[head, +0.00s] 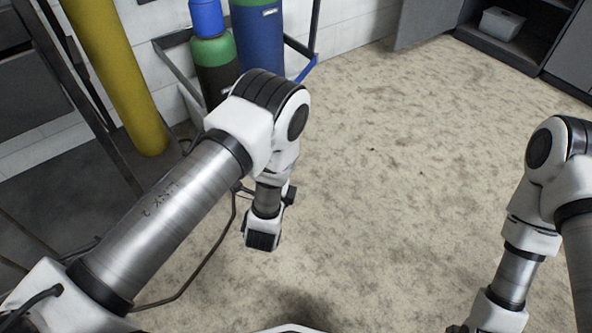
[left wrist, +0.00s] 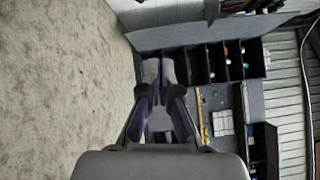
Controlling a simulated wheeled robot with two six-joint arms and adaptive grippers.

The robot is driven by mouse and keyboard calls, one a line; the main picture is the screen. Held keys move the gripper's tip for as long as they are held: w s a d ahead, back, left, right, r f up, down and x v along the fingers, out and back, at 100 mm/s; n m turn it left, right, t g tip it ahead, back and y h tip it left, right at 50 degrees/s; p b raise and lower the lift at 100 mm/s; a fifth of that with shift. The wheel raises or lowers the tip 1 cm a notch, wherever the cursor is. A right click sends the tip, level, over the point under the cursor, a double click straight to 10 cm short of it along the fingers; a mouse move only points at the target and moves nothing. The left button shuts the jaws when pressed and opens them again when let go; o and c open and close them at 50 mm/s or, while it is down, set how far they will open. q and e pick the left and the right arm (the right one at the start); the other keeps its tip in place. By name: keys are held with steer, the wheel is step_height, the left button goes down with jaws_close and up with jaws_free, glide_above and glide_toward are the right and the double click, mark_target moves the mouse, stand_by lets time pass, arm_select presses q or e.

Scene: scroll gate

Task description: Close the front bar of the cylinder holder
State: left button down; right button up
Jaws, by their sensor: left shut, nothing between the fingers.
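The cylinder holder (head: 172,67) stands against the white wall at the top of the head view. It has dark bars at its left and right and a blue bar piece (head: 305,69) at its right front. One cylinder with a green shoulder (head: 214,48) and one blue cylinder (head: 258,38) stand in it. My left arm hides their lower parts and much of the holder's front, so the front bar's state is unclear. My left gripper (left wrist: 160,72) is shut and empty, fingers together in the left wrist view, away from the holder. My right gripper is mostly cut off at the head view's bottom edge.
A yellow post (head: 118,75) and dark metal framing stand left of the holder. The speckled floor (head: 400,170) is clear in the middle. A cabinet with a grey bin (head: 501,23) is at the top right. The left wrist view shows shelving (left wrist: 215,64).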

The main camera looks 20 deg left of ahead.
arm_select(q)
steer(key=w+a+f+b, duration=0.2)
steer(key=w+a+b, duration=0.2)
steer(key=w, duration=0.6)
steer(key=b, duration=0.2)
steer(key=shift+w+b, duration=0.35)
steer(key=shift+b, duration=0.05)
arm_select(e)
step_height(320, 180, down, 9)
steer(key=shift+w, duration=0.15)
arm_select(q)
steer(key=shift+a, duration=0.1)
arm_select(e)
steer(key=shift+a, duration=0.1)
